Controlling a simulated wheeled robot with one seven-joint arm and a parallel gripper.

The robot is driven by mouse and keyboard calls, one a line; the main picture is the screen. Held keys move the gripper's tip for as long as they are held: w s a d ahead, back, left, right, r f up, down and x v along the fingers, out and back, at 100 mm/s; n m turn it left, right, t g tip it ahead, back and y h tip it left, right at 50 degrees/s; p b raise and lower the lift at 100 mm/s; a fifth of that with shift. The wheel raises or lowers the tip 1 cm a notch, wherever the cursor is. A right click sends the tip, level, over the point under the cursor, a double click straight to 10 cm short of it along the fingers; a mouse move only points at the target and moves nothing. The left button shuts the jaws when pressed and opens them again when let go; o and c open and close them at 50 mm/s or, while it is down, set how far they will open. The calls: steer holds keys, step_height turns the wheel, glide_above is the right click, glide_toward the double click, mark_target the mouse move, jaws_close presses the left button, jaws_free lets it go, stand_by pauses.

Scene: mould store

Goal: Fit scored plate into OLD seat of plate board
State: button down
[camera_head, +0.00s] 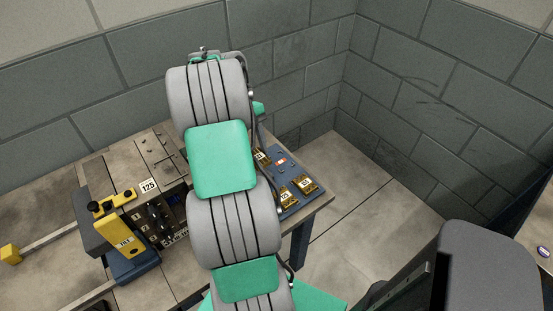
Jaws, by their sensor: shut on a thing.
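A blue board (305,204) lies at the right end of the worktop, partly hidden behind my arm. It looks like the plate board. Several brass-coloured plates with white number labels sit on it, among them one plate (304,184) at the right and another plate (284,197) nearer the front. A small red and white mark shows near its back. I cannot read an OLD marking or tell which plate is scored. My gripper is hidden behind my arm, and so is anything it holds.
The worktop (154,151) stands against a grey block wall. Left of my arm are a white 125 label (148,186), a dark rack (160,220) with small parts, and a yellow upright piece (126,238) on a blue base. Open floor (350,195) lies right of the worktop.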

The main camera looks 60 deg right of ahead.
steer(key=d+f+p, duration=0.1)
steer(key=d+f, duration=0.2)
steer(key=d, duration=0.1)
steer(key=s+d+f+p, duration=0.1)
steer(key=d+f+p, duration=0.1)
steer(key=d+f, duration=0.1)
steer(key=s+d+f+p, duration=0.1)
steer(key=d+f, duration=0.2)
steer(key=d, duration=0.2)
steer(key=shift+s, duration=0.15)
steer(key=shift+f+p, duration=0.5)
steer(key=shift+f, duration=1)
steer(key=c, duration=0.7)
jaws_free()
steer(key=shift+a, duration=0.1)
